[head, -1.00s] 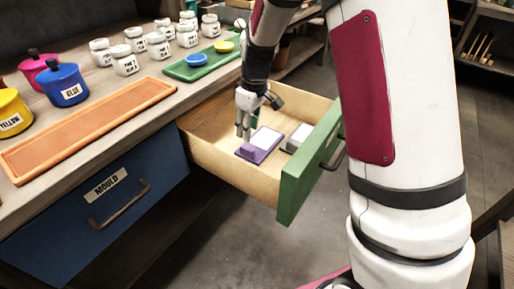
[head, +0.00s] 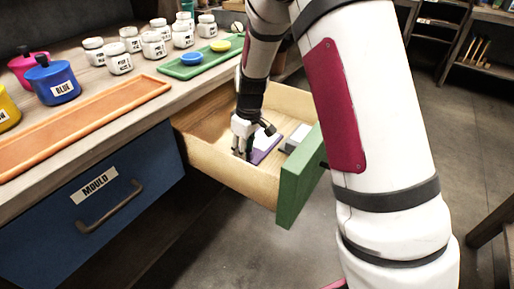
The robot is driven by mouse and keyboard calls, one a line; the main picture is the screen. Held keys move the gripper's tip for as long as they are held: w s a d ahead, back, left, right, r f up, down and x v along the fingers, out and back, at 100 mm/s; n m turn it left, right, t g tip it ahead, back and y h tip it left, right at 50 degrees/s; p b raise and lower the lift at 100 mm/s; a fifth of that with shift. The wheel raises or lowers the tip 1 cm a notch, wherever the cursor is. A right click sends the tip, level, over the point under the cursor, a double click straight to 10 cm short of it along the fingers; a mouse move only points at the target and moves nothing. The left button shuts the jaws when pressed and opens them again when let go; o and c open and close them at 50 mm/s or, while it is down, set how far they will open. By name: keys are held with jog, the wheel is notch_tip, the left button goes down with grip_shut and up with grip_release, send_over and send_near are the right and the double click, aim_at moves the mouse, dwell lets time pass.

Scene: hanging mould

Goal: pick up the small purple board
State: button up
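The small purple board (head: 267,147) lies flat in the open drawer (head: 217,163), with a white panel on its top. My gripper (head: 241,155) points down inside the drawer and covers the left part of the board. Its fingertips are low, near the board's left end. I cannot tell whether they touch the board or how far apart they are.
A grey-white block (head: 297,138) lies right of the board, near the drawer's green front (head: 302,177). The drawer walls surround my gripper. An orange tray (head: 84,128), a green tray (head: 200,62), pots and jars stand on the counter.

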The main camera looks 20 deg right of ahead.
grip_shut()
jog(key=shift+r, duration=0.15)
